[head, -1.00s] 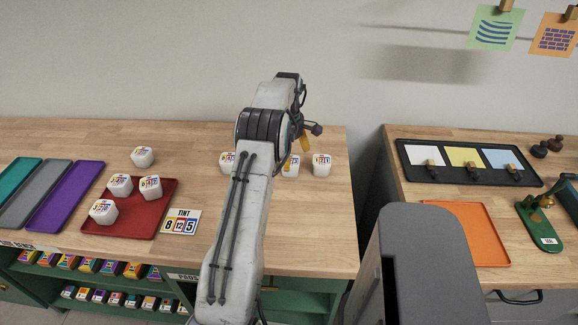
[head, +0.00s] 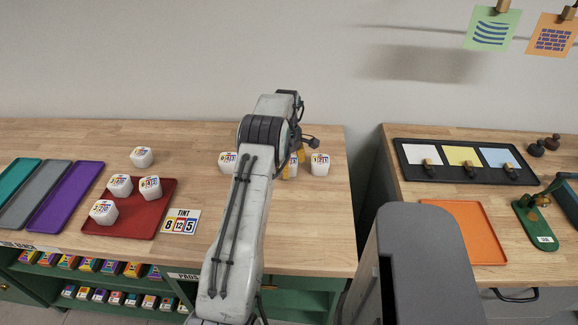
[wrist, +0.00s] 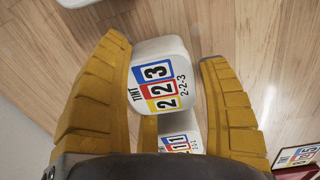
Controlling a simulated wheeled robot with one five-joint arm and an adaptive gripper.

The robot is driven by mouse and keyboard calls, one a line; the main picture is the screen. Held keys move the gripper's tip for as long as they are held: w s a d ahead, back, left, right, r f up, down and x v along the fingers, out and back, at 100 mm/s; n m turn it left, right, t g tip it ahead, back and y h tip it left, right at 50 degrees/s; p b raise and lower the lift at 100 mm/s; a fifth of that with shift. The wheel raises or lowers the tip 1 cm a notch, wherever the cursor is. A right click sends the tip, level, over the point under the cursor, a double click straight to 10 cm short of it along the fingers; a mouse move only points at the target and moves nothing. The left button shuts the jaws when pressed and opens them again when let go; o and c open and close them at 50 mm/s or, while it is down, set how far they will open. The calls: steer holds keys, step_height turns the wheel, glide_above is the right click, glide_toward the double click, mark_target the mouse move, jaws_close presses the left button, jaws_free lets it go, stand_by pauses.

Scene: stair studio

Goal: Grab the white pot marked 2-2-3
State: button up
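The white pot marked 2-2-3 (wrist: 168,88) lies between the two yellow fingers of my gripper (wrist: 165,52) in the wrist view. The left finger is close against the pot's side; I cannot tell if it touches. A gap with wood showing separates the right finger from the pot, so the gripper is open. In the head view my gripper (head: 294,163) is down among white pots at the counter's back, mostly hidden by my arm. A white pot (head: 293,173) shows partly behind a yellow finger there; its label is not readable.
Another white pot (wrist: 182,143) sits just below the 2-2-3 pot in the wrist view. White pots stand left (head: 227,162) and right (head: 320,166) of my gripper. A red tray (head: 142,222) with several pots and a tint card (head: 180,221) are further left.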

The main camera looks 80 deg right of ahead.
steer(key=c, duration=0.8)
steer(key=shift+c, duration=0.2)
steer(key=shift+r, duration=0.2)
